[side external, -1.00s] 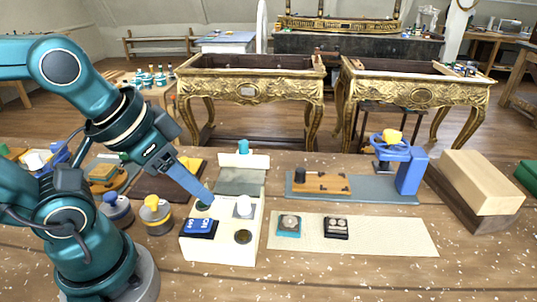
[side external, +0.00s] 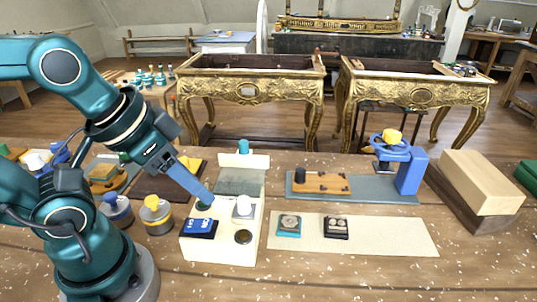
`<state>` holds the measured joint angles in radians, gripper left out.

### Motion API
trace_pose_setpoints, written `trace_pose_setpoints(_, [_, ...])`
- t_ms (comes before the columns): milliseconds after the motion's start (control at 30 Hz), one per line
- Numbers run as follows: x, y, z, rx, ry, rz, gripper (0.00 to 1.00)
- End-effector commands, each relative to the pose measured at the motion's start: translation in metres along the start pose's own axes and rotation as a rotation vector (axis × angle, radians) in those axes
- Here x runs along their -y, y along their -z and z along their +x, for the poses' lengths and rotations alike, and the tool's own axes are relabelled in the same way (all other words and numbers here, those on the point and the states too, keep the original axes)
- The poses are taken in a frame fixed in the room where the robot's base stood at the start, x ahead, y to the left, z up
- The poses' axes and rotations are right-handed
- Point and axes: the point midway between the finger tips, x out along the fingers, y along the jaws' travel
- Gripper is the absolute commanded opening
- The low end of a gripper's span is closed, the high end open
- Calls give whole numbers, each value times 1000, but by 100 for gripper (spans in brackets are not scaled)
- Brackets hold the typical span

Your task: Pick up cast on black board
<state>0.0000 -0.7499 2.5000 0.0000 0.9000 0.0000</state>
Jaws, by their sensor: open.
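A small black board (side external: 336,234) lies on a cream mat (side external: 395,240) at the front right of the bench. It bears a pale cast (side external: 336,223) that looks like a pair of light shapes. To its left, a teal board (side external: 282,234) carries a round pale cast (side external: 290,221). My gripper (side external: 203,204) is open and points down and right over the cream fixture (side external: 215,252), well left of the black board. Its fingertips are at a dark round spot on the fixture; I cannot tell whether they touch it.
Behind the mat are a brown board (side external: 322,183) on a grey base and a blue press (side external: 410,172). A wooden block (side external: 480,182) stands right. The mat's right part is clear.

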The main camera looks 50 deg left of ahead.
Motion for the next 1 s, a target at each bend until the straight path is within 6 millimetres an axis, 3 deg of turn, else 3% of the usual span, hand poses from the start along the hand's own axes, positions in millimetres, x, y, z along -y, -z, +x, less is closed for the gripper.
trace_pose_setpoints(133, [0, 0, 0, 0, 0, 0, 44])
trace_pose_setpoints(167, [0, 0, 0, 0, 0, 0, 48])
trace_pose_setpoints(200, [0, 0, 0, 0, 0, 0, 63])
trace_pose_setpoints(300, [0, 0, 0, 0, 0, 0, 95])
trace_pose_setpoints(733, [-1, 4, -2, -13, -4, 67, 95])
trace_pose_setpoints(1000, [-14, 65, -15, -96, -48, 306, 95])
